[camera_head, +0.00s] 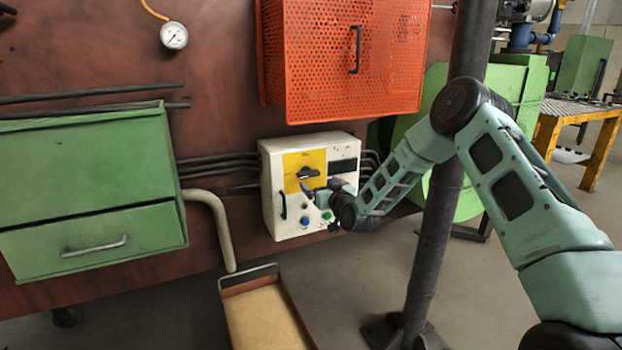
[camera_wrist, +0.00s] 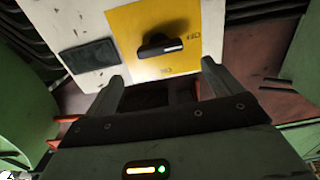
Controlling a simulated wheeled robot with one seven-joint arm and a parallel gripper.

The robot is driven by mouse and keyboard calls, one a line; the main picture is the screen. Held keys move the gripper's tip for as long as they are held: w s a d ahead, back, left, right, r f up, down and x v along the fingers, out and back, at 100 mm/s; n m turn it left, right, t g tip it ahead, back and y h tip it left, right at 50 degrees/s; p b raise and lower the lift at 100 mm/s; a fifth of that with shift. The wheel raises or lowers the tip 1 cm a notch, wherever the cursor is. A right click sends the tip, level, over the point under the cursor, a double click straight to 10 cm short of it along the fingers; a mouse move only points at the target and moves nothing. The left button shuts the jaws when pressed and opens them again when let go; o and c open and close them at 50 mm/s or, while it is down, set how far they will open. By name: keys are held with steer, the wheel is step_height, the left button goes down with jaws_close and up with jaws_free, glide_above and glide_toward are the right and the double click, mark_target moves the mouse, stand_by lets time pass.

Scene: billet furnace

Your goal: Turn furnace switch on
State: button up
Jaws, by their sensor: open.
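The furnace control box (camera_head: 310,183) is a white box on the rust-brown furnace wall. Its switch (camera_head: 308,173) is a black rotary knob on a yellow plate (camera_head: 293,162). In the wrist view the switch (camera_wrist: 160,47) shows its handle lying about level on the yellow plate (camera_wrist: 185,22). My gripper (camera_head: 308,190) is in front of the box, just below the switch in the head view. In the wrist view my gripper (camera_wrist: 160,78) has its two fingers apart, with nothing between them. The switch is beyond the fingertips; whether anything touches cannot be told.
An orange perforated cover (camera_head: 345,60) with a handle is above the box. A green cabinet (camera_head: 90,190) is at left. A dark vertical post (camera_head: 430,240) stands beside my arm. A tray (camera_head: 265,310) is below the box. Dark pipes (camera_head: 215,165) run along the wall.

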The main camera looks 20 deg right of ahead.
mark_target(310, 174)
steer(key=w+b, duration=0.1)
steer(key=w, duration=0.6)
steer(key=shift+w, duration=0.35)
steer(key=c, duration=1)
